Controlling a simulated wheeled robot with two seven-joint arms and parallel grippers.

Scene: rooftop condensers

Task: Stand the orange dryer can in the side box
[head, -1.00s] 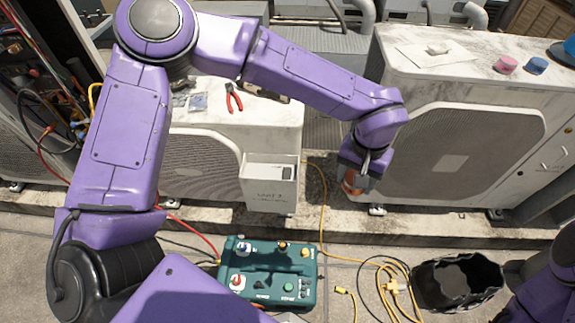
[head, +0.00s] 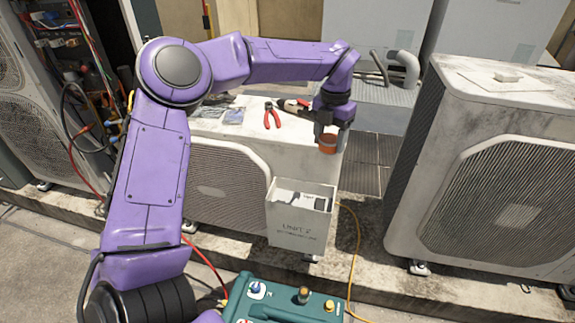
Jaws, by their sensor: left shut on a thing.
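The orange dryer can (head: 327,144) is held in my left gripper (head: 330,134), which is shut on it. The can hangs below the fingers, in front of the right end of the left condenser's top; its upper part is hidden by the gripper. The side box (head: 299,226), a pale open-topped box with lettering, is fixed on the front of the left condenser (head: 225,180). The can is above and to the right of the box's opening, apart from it. Something pale shows inside the box. My right gripper is not in view.
Red-handled pliers (head: 272,114), another tool (head: 292,105) and small packets (head: 232,116) lie on the left condenser's top. A teal machine (head: 285,302) stands on the floor below the box. A yellow hose (head: 354,262) runs beside the box. Another condenser (head: 510,190) stands at right.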

